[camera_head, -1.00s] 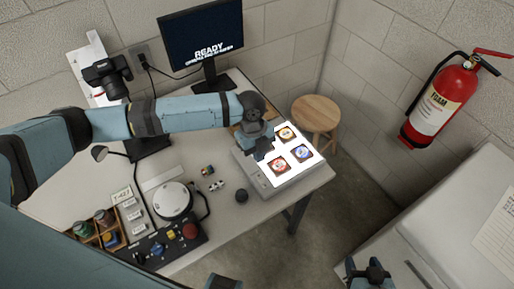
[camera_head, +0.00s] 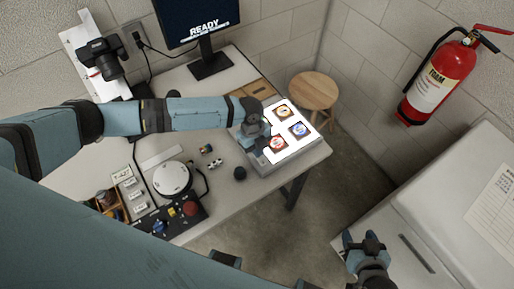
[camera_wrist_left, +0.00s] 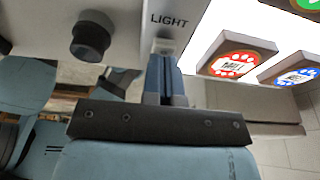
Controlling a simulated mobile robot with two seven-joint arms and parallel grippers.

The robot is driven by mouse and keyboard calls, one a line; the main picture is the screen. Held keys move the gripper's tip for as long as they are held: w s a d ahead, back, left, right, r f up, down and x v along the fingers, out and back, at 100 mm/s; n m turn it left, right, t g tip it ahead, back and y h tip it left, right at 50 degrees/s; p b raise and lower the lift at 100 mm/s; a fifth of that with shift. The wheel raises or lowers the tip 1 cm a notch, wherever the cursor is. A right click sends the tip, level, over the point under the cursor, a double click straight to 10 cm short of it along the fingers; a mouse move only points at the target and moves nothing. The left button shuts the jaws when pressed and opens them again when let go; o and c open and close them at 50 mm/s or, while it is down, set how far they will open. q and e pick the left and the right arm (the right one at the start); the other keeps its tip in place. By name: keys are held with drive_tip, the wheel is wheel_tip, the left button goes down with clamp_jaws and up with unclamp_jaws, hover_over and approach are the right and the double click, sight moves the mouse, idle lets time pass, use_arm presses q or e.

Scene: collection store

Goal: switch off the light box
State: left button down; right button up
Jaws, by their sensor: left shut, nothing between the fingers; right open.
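The light box (camera_head: 293,147) lies on the desk's right end, its top glowing white with three square badge-like pieces on it. The lit top (camera_wrist_left: 240,25) also shows in the left wrist view, beside a grey strip marked "LIGHT". My left gripper (camera_head: 256,149) is over the box's left strip. In the left wrist view its shut, empty fingers (camera_wrist_left: 163,72) point at the spot just below the "LIGHT" label. The switch is mostly hidden behind the fingertips, and I cannot tell whether they touch it. My right gripper (camera_head: 368,246) is open and empty at the lower right, away from the box.
A black knob-like object (camera_head: 240,173) stands left of the box. A white round device (camera_head: 172,178) and a control panel (camera_head: 180,214) are further left. A monitor (camera_head: 197,24) stands behind. A wooden stool (camera_head: 314,90) and a fire extinguisher (camera_head: 437,78) are to the right.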

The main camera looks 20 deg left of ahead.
use_arm(q)
drive_tip(key=shift+a+f+h+b, duration=0.1)
drive_tip(key=shift+f+h+b, duration=0.2)
drive_tip(key=shift+f+b, duration=0.2)
drive_tip(key=shift+w+a+f+g, duration=0.1)
drive_tip(key=shift+f+g, duration=0.05)
drive_tip(key=shift+g, duration=0.25)
drive_tip(key=shift+r, duration=0.2)
drive_tip(key=shift+s+d+r+p, duration=0.3)
drive_tip(key=shift+s+d+p, duration=0.2)
drive_tip(key=shift+d, duration=0.2)
drive_tip(key=shift+w+a, duration=0.1)
drive_tip(key=shift+a+r, duration=0.1)
drive_tip(key=shift+r, duration=0.2)
drive_tip(key=b+v, duration=0.1)
drive_tip(key=v, duration=1.2)
